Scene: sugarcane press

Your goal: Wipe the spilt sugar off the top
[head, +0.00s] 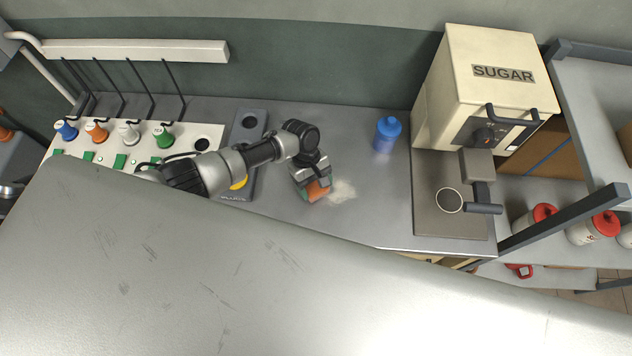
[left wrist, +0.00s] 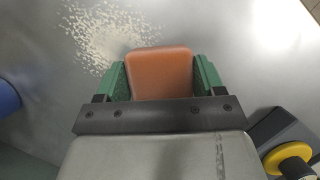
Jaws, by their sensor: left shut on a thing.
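The spilt sugar (head: 342,191) is a pale patch on the grey metal top (head: 310,120). It also shows as scattered grains in the left wrist view (left wrist: 110,35). My left gripper (head: 315,190) is shut on an orange block-like sponge (left wrist: 160,72), held between its green finger pads. In the head view the sponge (head: 318,190) is beside the left edge of the sugar patch, at or close above the top. I cannot tell whether it touches the surface. My right gripper is not in view.
A blue bottle (head: 387,134) stands right of the sugar. The cream SUGAR dispenser (head: 480,80) stands further right. A large grey surface fills the foreground.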

